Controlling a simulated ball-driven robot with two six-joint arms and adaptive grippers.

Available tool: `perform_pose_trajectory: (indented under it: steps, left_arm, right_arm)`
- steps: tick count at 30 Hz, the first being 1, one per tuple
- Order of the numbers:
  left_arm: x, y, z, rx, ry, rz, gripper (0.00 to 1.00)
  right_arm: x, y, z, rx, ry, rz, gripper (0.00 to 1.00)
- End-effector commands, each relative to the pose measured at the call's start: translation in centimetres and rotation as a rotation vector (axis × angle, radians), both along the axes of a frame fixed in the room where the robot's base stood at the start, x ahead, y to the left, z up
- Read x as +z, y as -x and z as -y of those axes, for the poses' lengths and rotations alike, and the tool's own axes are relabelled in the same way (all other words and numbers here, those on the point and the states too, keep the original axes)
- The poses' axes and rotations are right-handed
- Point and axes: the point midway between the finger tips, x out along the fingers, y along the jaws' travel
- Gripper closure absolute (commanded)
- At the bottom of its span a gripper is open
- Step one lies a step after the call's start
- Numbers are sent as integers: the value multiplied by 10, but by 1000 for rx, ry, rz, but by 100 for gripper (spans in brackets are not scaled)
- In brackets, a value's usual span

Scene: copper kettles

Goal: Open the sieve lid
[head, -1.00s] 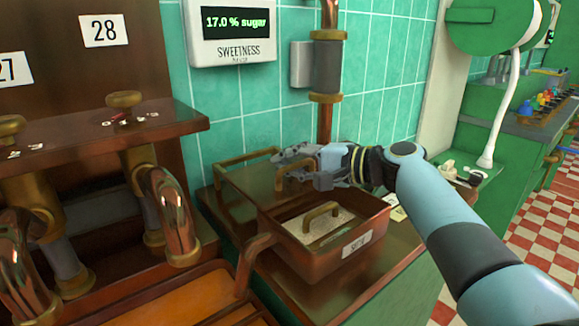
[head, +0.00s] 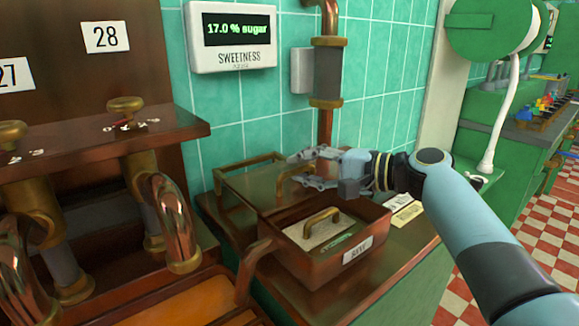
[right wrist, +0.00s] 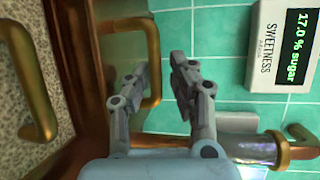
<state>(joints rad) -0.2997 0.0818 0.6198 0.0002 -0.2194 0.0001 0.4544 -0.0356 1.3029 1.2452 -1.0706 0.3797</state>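The copper sieve box (head: 320,272), with a white label on its front, stands on the counter. Its top is uncovered and shows a pale speckled insert (head: 300,232) with a brass handle (head: 320,216). My left gripper is out of view.
A vertical copper pipe (head: 326,126) stands at the tiled wall. Curved copper spouts (head: 178,225) are at the left. A paper card (head: 405,213) lies on the counter to the right of the box.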

Motion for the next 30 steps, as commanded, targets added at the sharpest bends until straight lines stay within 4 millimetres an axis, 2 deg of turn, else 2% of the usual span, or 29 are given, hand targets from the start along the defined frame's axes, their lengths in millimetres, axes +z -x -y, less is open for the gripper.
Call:
perform_pose_trajectory:
  steps: [1, 6, 12, 22, 26, 30]
  left_arm:
    - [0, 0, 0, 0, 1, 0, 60]
    - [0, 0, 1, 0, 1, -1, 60]
    - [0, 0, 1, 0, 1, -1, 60]
    - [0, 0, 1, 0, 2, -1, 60]
    - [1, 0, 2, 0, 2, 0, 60]
    - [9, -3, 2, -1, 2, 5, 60]
  right_arm:
    - [1, 6, 12, -2, 5, 1, 78]
    - [8, 25, 43, -1, 5, 1, 78]
    - [13, 38, 65, -1, 3, 1, 78]
    - [14, 41, 69, 0, 0, -1, 78]
    - [15, 41, 70, 3, 14, 9, 65]
    - [19, 41, 73, 33, 104, 76, 65]
